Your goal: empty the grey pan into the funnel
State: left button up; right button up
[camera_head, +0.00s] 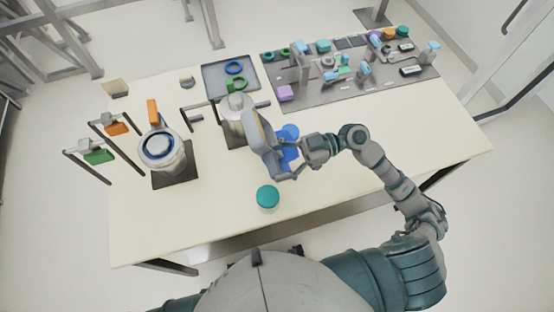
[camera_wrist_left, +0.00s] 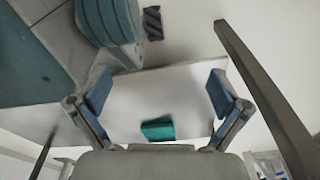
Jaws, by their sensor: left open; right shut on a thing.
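The grey pan (camera_head: 260,150) is tipped steeply on its side above the table, its rim toward the left. My right gripper (camera_head: 284,152) is shut on the pan from its right side. A grey, cone-topped metal vessel (camera_head: 233,125), which looks like the one with the funnel (camera_head: 236,101), stands just left of and behind the pan. The pan partly hides it, and I cannot tell whether they touch or what the pan holds. My left gripper (camera_wrist_left: 160,95) shows only in the left wrist view, open and empty, with the table beyond it.
A metal vessel with a blue ring (camera_head: 160,150) stands at left on a dark base, near racks with green (camera_head: 98,156) and orange clips. A teal round item (camera_head: 268,196) sits near the front edge. A tray (camera_head: 217,70) and a crowded parts board (camera_head: 300,94) lie behind.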

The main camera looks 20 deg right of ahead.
jog(key=shift+d+b, duration=0.1)
jog(key=shift+b, duration=0.3)
jog(key=shift+d+f+y+b, duration=0.1)
jog(key=shift+y+b, duration=0.2)
pick_arm(q)
jog(key=w+r, duration=0.3)
jog(key=w, duration=0.1)
jog(key=shift+d+r+b, duration=0.15)
jog(key=shift+d+b, duration=0.15)
jog(key=shift+b, duration=0.1)
pick_arm(e)
jog(key=shift+d+y+b, duration=0.15)
jog(key=shift+y+b, duration=0.15)
jog(key=shift+b, duration=0.1)
pick_arm(q)
jog(key=w+r, duration=0.1)
jog(key=w+d+r, duration=0.1)
jog(key=r, duration=0.1)
jog(key=shift+w+r, duration=0.15)
jog(key=shift+r, duration=0.05)
jog(key=shift+w, duration=0.2)
